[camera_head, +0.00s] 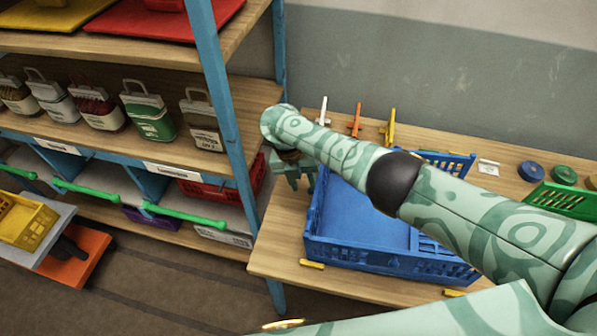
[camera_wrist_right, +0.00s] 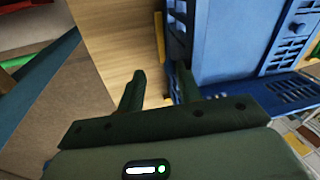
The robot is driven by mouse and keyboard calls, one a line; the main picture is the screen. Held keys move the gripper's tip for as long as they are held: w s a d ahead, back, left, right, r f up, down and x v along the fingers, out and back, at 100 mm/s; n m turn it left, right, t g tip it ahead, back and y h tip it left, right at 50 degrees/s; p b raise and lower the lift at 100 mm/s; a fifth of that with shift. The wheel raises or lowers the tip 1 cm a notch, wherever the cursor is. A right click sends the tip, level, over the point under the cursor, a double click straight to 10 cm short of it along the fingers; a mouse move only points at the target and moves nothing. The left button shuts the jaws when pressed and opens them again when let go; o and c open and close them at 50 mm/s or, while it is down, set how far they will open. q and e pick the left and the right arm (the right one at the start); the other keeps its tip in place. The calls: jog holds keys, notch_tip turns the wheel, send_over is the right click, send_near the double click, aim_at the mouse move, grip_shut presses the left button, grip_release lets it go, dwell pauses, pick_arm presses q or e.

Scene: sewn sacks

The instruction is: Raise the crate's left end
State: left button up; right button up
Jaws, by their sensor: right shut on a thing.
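The blue crate (camera_head: 390,257) sits on the wooden table, partly hidden behind my right arm. Its left end also shows in the wrist view (camera_wrist_right: 178,35). My right gripper (camera_head: 297,174) is at the crate's left end. In the wrist view my right gripper (camera_wrist_right: 160,85) has one finger outside the end wall and one on the crate's side, shut on the crate. I cannot tell whether that end is off the table. My left gripper is not in view.
A blue-framed shelf (camera_head: 215,90) with several labelled containers stands close left of the table (camera_head: 278,240). Yellow blocks (camera_head: 312,263) lie by the crate. Colored pegs (camera_head: 356,119) stand behind it. Blue and green rolls (camera_head: 530,171) and a green basket (camera_head: 560,201) are at right.

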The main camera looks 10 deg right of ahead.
jog(key=p+v, duration=0.6)
jog(key=v, duration=1)
jog(key=shift+p, duration=0.35)
jog(key=shift+w+r, duration=0.1)
